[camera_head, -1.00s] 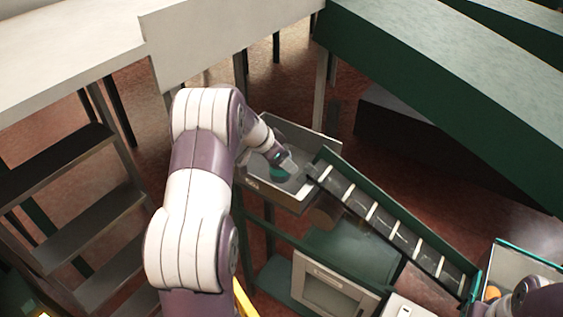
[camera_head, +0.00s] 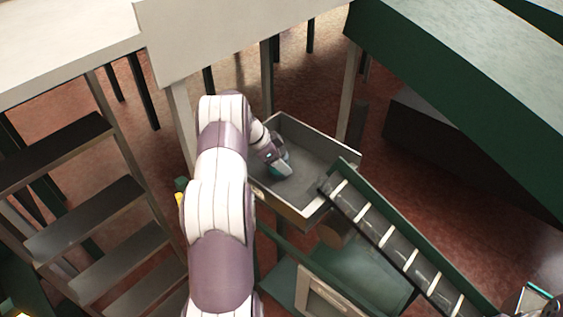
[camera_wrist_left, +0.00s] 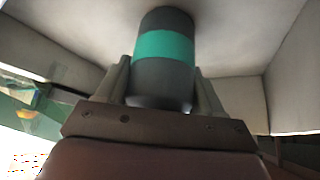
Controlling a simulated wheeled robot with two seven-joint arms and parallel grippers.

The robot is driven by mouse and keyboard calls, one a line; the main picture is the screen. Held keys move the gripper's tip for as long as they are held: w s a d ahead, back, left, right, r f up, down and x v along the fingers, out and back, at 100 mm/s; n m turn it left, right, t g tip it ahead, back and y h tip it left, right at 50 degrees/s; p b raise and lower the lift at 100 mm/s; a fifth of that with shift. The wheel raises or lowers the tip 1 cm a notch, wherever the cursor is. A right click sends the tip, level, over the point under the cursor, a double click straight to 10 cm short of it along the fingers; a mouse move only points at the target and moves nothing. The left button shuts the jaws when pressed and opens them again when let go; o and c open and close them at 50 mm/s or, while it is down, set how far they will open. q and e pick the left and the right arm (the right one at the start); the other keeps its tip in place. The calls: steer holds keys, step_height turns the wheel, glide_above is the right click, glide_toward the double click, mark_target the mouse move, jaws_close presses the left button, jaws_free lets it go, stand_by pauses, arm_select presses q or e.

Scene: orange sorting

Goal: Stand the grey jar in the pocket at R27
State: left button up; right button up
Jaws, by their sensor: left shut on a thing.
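My left gripper (camera_head: 282,172) is inside a grey tray and shut on the grey jar. In the left wrist view, the jar (camera_wrist_left: 164,80) is a dark grey cylinder with a teal band, between the two fingers. Its far end is near or touching the tray's pale floor; I cannot tell which. In the head view the jar is mostly hidden by the gripper, with only a little teal showing. No R27 label is readable, so I cannot tell where that pocket is. My right gripper is not in view.
The tray (camera_head: 325,151) has raised walls close around my left gripper. A sloping green-edged channel with white dividers (camera_head: 398,254) starts at its right corner. Grey shelves (camera_head: 83,228) stand at left, a pale tabletop (camera_head: 235,40) behind, and a large green slab (camera_head: 470,80) at right.

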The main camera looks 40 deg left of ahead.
arm_select(q)
steer(key=shift+s+d, duration=0.2)
steer(key=shift+s+b, duration=0.3)
steer(key=shift+b, duration=0.05)
steer(key=o, duration=0.9)
steer(key=shift+a, duration=0.1)
steer(key=shift+c, duration=0.2)
steer(key=o, duration=0.4)
steer(key=shift+w+f, duration=0.1)
steer(key=shift+w, duration=0.15)
